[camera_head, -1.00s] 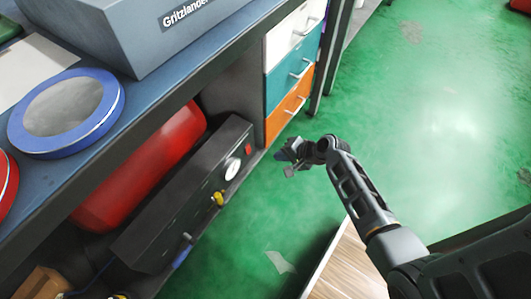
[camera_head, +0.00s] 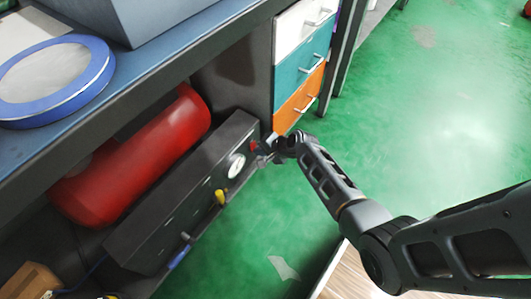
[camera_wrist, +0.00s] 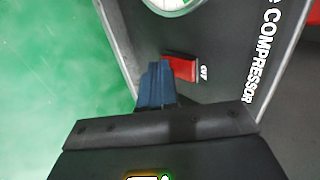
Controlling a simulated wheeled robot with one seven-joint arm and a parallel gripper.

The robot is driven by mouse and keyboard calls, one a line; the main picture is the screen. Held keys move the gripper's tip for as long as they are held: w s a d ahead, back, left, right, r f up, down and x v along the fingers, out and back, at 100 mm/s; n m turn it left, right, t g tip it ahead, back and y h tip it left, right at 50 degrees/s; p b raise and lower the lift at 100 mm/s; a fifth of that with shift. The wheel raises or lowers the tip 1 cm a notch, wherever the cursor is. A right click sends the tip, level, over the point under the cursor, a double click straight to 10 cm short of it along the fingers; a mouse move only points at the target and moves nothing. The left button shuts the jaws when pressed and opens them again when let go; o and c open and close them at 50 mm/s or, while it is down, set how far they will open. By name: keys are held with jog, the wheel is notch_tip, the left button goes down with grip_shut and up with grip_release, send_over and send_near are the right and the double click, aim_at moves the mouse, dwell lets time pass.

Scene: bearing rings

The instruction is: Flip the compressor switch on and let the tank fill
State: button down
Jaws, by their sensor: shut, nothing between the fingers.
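The compressor (camera_head: 160,225) is a long black panel box under the workbench, with a red tank (camera_head: 135,160) behind it. Its red switch (camera_head: 254,146) is at the panel's right end, close to the round gauge (camera_head: 236,166). In the wrist view the red rocker switch (camera_wrist: 183,68) lies beside white lettering, partly hidden by the fingers. My gripper (camera_wrist: 157,72) is shut and empty, its blue-grey fingertips at the switch's left edge. I cannot tell whether they touch it. In the head view my gripper (camera_head: 264,155) is small and partly hidden by my wrist.
The workbench (camera_head: 175,65) overhangs the compressor. Drawers (camera_head: 298,95) in white, teal and orange stand just beyond its right end. A yellow valve (camera_head: 220,197) and a blue-handled fitting (camera_head: 180,256) stick out from the panel. Green floor to the right is open.

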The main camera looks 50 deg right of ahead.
jog(key=shift+w, duration=0.1)
jog(key=shift+w, duration=0.1)
dwell(0.4)
jog(key=shift+r+p, duration=0.8)
jog(key=shift+p, duration=0.05)
